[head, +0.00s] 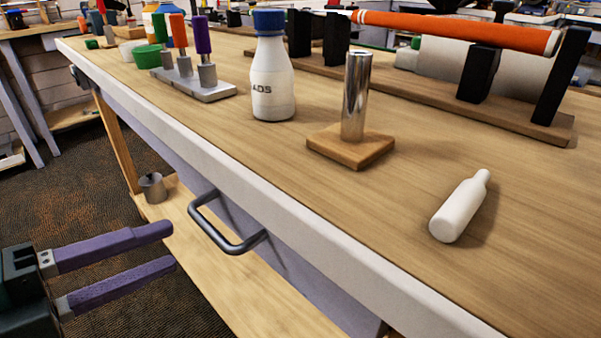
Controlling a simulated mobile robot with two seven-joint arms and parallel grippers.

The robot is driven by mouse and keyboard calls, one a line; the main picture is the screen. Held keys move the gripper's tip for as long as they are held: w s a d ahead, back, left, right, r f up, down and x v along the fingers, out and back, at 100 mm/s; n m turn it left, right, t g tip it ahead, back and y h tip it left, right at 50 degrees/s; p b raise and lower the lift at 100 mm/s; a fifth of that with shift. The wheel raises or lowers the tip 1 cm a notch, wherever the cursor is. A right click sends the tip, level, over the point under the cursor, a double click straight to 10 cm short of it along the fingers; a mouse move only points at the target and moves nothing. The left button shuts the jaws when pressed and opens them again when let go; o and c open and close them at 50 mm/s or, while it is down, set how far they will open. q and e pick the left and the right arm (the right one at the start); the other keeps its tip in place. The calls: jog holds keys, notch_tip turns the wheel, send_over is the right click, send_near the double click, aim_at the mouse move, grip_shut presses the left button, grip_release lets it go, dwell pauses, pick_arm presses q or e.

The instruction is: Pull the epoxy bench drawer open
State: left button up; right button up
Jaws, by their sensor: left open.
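The epoxy bench drawer (299,276) is a pale lavender front under the bench's white edge. Its dark metal bar handle (221,239) sticks out from the front. The drawer front looks flush under the bench top, though much of it is hidden below the edge. My left gripper (172,247) has two purple fingers spread apart, with nothing between them. It is to the left of the handle in the head view and apart from it. My right gripper does not show.
On the bench top (400,190) stand a white bottle with a blue cap (272,80), a metal cylinder on a wooden block (350,155), and a lying white bottle (459,208). An orange shaft (455,32) rests on black supports. A metal weight (152,188) sits on the lower shelf.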

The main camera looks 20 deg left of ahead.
aim_at(209, 226)
pick_arm(q)
jog(key=b+x, duration=0.1)
jog(key=x, duration=0.6)
jog(key=shift+w, duration=0.2)
jog(key=shift+c, duration=0.3)
grip_shut()
dwell(0.8)
